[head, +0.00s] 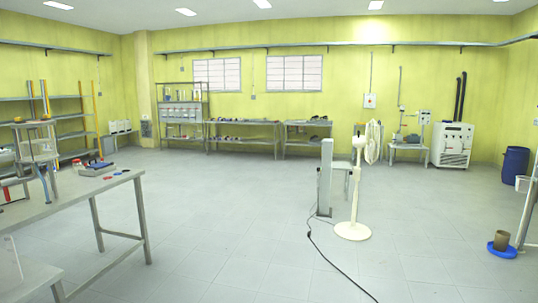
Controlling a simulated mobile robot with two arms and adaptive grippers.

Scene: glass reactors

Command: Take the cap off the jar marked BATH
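On the grey table (60,205) at the left stands a small jar with a red cap (77,163); it is too small for me to read any marking, so I cannot tell whether it is the jar marked BATH. A grey box-like device (97,169) is beside it. Red and blue small flat pieces, possibly loose caps, lie on the table toward its right end. Neither of my grippers is in view.
A white pedestal fan (353,228) and a grey column (325,180) stand mid-room, with a black cable (338,268) on the floor. A blue barrel (515,165) stands at the right. Benches line the back wall. Open floor lies right of the table.

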